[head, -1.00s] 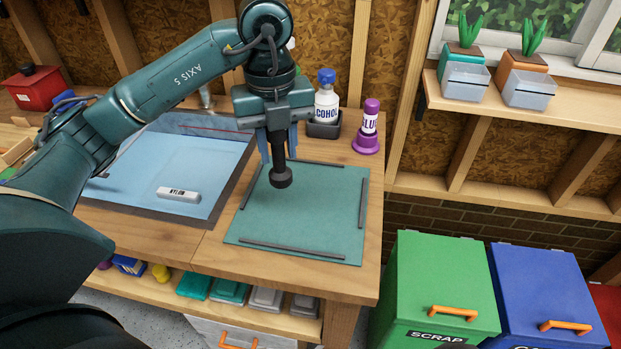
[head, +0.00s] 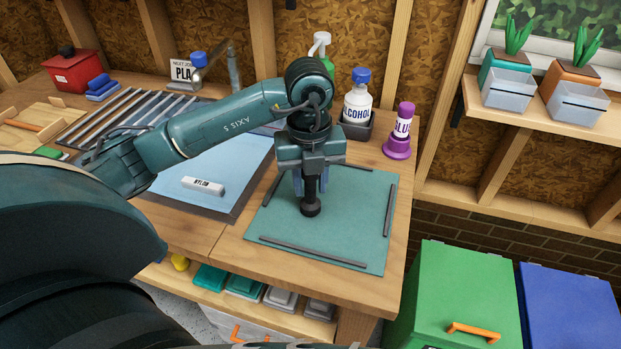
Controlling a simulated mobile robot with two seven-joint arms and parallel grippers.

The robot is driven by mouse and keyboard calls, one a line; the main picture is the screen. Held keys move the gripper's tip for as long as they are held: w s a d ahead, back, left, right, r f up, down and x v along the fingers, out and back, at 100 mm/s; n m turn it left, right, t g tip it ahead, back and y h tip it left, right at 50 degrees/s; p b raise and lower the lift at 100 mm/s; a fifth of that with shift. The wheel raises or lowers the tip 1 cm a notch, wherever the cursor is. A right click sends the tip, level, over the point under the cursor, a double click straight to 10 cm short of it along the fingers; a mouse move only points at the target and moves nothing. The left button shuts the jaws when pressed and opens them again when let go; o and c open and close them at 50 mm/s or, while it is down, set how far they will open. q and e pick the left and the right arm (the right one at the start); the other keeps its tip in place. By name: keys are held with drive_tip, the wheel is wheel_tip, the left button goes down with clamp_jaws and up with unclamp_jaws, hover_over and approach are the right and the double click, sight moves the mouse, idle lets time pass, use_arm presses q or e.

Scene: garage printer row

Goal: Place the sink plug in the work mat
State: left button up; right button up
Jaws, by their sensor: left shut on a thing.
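The work mat (head: 335,225) is a teal sheet on the wooden bench, with dark strips along its edges. My left gripper (head: 310,185) points down over the mat, left of its middle. It is shut on the sink plug (head: 311,207), a black piece with a round knob at its lower end. The plug is upright and its lower end is at or just above the mat; I cannot tell whether it touches. The fingers hide part of the plug's upper length. My right gripper is not in view.
A blue basin with a white NYLON block (head: 203,186) lies left of the mat. Behind the mat stand an alcohol bottle (head: 358,100) in a dark holder and a purple glue stick (head: 401,130). Green (head: 463,290) and blue bins stand right of the bench.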

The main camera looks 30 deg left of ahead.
use_arm(q)
drive_tip(key=shift+f, duration=0.1)
drive_tip(key=o, duration=1)
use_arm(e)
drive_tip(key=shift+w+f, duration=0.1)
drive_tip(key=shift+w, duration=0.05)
use_arm(q)
wheel_tip(320, 180, up, 11)
drive_tip(key=shift+r+p, duration=0.2)
drive_tip(key=shift+p, duration=0.25)
drive_tip(key=shift+r, duration=0.45)
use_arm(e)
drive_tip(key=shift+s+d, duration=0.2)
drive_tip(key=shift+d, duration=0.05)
use_arm(q)
drive_tip(key=shift+s, duration=0.15)
